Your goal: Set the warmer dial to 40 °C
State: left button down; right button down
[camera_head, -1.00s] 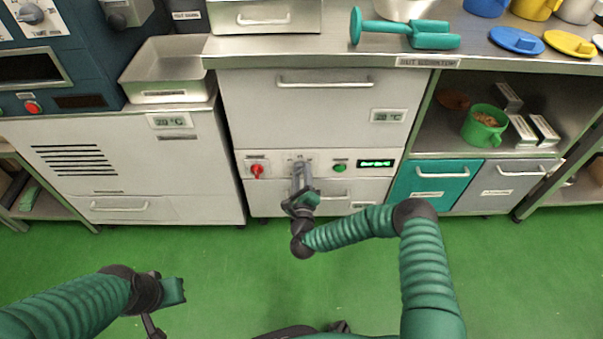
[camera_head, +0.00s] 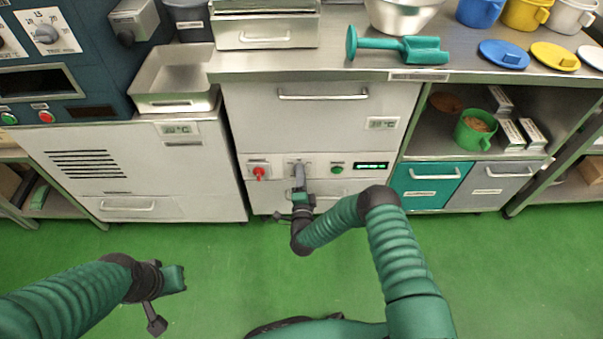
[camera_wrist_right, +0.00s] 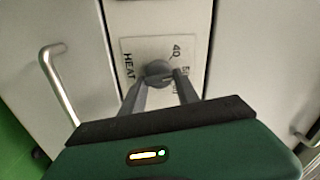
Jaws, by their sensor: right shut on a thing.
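The warmer dial (camera_wrist_right: 157,73) is a round grey knob on a pale plate in the right wrist view. The plate reads "HEAT", with "40" near the knob and a second mark partly covered by a finger. My right gripper (camera_wrist_right: 162,82) is shut on the knob, one finger on each side. In the head view my right gripper (camera_head: 299,168) reaches the control panel (camera_head: 317,165) and covers most of the dial, so its exact setting is unclear. My left gripper (camera_head: 172,280) hangs over the green floor, away from the panel; its jaws do not show clearly.
A teal scoop-like tool (camera_head: 398,48) lies on the worktop. The floor in front is clear.

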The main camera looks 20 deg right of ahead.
jog(key=shift+s+a+f+n+p, duration=0.1)
jog(key=shift+n+p, duration=0.35)
jog(key=shift+n, duration=0.85)
jog(key=shift+w+a+n+p, duration=0.1)
jog(key=shift+n+p, duration=0.3)
jog(key=shift+n, duration=0.9)
jog(key=shift+s+a+f+n+p, duration=0.1)
jog(key=shift+n+p, duration=0.35)
jog(key=shift+n, duration=0.85)
jog(key=c, duration=0.9)
grip_release()
jog(key=shift+d+r, duration=0.1)
jog(key=shift+r, duration=0.05)
jog(key=p+v, duration=0.5)
jog(key=v, duration=1.1)
jog(key=shift+s, duration=0.35)
